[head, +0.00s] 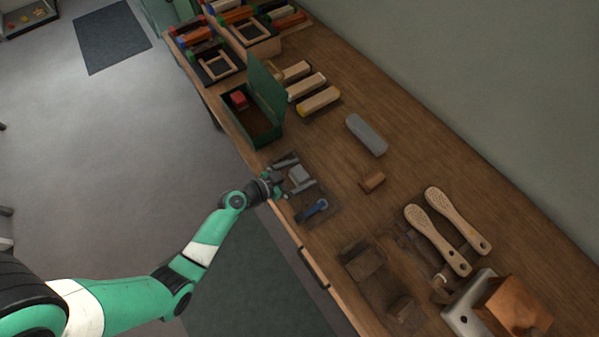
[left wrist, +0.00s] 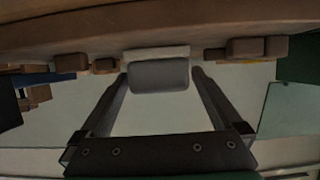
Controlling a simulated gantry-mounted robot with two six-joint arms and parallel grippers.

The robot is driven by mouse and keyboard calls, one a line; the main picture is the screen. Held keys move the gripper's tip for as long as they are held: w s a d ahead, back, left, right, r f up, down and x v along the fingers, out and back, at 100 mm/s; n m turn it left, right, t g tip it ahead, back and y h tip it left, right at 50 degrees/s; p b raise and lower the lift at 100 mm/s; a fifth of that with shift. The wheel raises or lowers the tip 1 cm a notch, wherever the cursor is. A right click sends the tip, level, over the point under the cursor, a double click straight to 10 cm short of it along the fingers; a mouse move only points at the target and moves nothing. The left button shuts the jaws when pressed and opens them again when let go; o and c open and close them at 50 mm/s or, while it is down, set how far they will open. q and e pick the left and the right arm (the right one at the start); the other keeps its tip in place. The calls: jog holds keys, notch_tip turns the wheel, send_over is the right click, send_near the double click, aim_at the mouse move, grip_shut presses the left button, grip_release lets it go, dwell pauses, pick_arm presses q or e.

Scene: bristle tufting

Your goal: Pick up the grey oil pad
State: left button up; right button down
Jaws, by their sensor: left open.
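A small grey pad (head: 300,173) sits in a dark tray near the front edge of the bench. My left gripper (head: 295,175) is open, with one finger on each side of the pad. In the left wrist view the pad (left wrist: 160,78) is a grey block with a paler strip along its upper edge, between the two fingertips. Narrow gaps show between the pad and the fingers there. My right gripper is not in view.
A longer grey block (head: 366,134) and a small wooden block (head: 373,181) lie toward the wall. Paddle-shaped wooden pieces (head: 437,240) lie to the right.

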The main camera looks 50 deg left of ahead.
aim_at(299, 173)
pick_arm(q)
jog(key=c, duration=1.3)
jog(key=shift+o, duration=0.2)
jog(key=shift+r, duration=0.15)
jog(key=shift+r, duration=0.3)
notch_tip(299, 173, up, 3)
jog(key=shift+f+p, duration=0.2)
jog(key=shift+p, duration=0.75)
jog(key=s+d+r+p, duration=0.5)
jog(key=d+r+p, duration=0.3)
jog(key=d, duration=0.5)
jog(key=shift+r+p, duration=0.3)
jog(key=shift+r, duration=0.5)
